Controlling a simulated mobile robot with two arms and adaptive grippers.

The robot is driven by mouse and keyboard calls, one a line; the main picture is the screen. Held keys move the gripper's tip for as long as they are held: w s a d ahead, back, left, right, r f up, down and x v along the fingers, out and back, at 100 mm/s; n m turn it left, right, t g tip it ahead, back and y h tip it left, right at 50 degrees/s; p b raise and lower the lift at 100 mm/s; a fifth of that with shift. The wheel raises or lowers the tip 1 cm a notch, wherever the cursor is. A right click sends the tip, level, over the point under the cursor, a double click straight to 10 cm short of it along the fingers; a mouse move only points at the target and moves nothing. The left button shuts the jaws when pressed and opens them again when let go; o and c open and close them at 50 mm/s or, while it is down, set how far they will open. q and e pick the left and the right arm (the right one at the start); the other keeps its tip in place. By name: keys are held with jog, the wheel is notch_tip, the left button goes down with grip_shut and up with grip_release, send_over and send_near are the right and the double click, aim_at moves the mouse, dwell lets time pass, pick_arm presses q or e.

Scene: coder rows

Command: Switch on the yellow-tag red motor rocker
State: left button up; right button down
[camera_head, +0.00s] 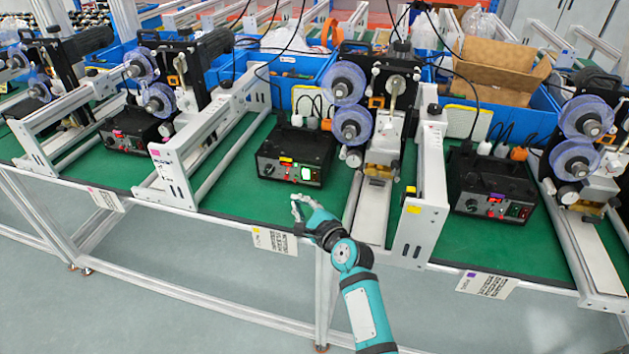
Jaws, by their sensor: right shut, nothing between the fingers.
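The control box (296,147) with a yellow tag (286,160) stands on the green bench top in the middle. Its front panel has a black knob (266,170) at left, a small red area in the middle and a bright white-green switch (306,173) at right. The red rocker is too small to make out clearly, and its position cannot be told. My right gripper (298,203) is shut and empty. It is in front of and below the box's panel, near the bench's front edge, apart from the box. My left gripper is not in view.
Similar control boxes stand at left (133,130) and right (492,188), beside coder machines with blue reels (347,84). A white metal frame (422,205) rises right of my arm. A yellow-marked label card (274,241) hangs on the bench edge. Green surface before the middle box is clear.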

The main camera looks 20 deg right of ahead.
aim_at(315, 176)
jog(key=w+d+b, duration=0.1)
jog(key=w, duration=0.1)
jog(key=w+d+f+b, duration=0.1)
jog(key=w+b, duration=0.1)
jog(key=w+d+b, duration=0.1)
jog(key=d+b, duration=0.1)
jog(key=shift+w+f, duration=0.2)
jog(key=shift+w, duration=0.2)
jog(key=shift+w+d+b, duration=0.3)
jog(key=shift+w+d, duration=0.1)
jog(key=shift+w, duration=0.3)
dwell(0.6)
jog(key=shift+w+d, duration=0.25)
jog(key=shift+w, duration=0.05)
jog(key=shift+w+d+f, duration=0.1)
jog(key=shift+w+d, duration=0.1)
jog(key=shift+w, duration=0.1)
dwell(0.8)
